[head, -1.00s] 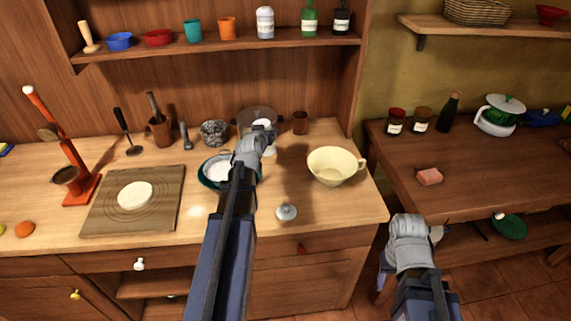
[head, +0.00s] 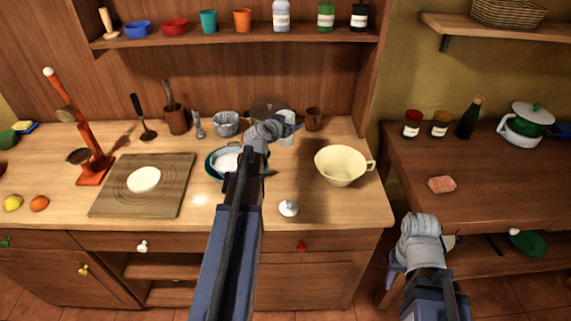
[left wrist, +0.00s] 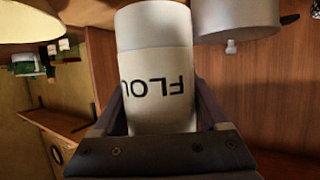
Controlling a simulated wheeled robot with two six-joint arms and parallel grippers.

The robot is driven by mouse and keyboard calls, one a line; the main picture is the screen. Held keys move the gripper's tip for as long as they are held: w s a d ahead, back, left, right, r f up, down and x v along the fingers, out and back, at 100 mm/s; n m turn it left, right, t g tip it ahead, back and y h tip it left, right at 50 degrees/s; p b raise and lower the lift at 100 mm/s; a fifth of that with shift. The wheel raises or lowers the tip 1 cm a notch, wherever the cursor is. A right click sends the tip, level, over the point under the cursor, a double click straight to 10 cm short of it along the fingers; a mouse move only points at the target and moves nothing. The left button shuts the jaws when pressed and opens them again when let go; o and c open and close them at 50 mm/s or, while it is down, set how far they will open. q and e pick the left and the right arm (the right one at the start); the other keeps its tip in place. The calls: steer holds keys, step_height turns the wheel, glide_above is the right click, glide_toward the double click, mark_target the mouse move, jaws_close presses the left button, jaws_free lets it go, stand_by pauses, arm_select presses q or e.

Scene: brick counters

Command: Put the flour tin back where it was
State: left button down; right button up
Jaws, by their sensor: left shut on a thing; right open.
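The flour tin (left wrist: 158,65) is a pale cylinder with dark FLOUR lettering, partly cut off and upside down in the left wrist view. My left gripper (left wrist: 158,118) is shut on it, one finger on each side. In the head view the tin (head: 287,128) shows partly behind my left wrist, over the back of the wooden counter (head: 240,245), near a grey pot (head: 268,106). I cannot tell whether its base touches the counter. My right gripper (head: 446,242) is open and empty, low in front of the right-hand table; its fingers are mostly hidden.
A cream bowl (head: 341,165) is nearer the front right, and a small knobbed lid (head: 288,207) lies at the front. A teal bowl of white stuff (head: 222,161) is left of the arm. The shelf (head: 230,42) hangs above.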

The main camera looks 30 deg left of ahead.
arm_select(q)
steer(key=shift+f+b, duration=5.1)
steer(key=shift+f, duration=0.05)
steer(key=shift+r, duration=0.15)
steer(key=shift+c, duration=1.8)
jaws_free()
steer(key=shift+f, duration=0.2)
steer(key=o, duration=0.4)
steer(key=shift+c, duration=0.2)
steer(key=shift+r, duration=0.1)
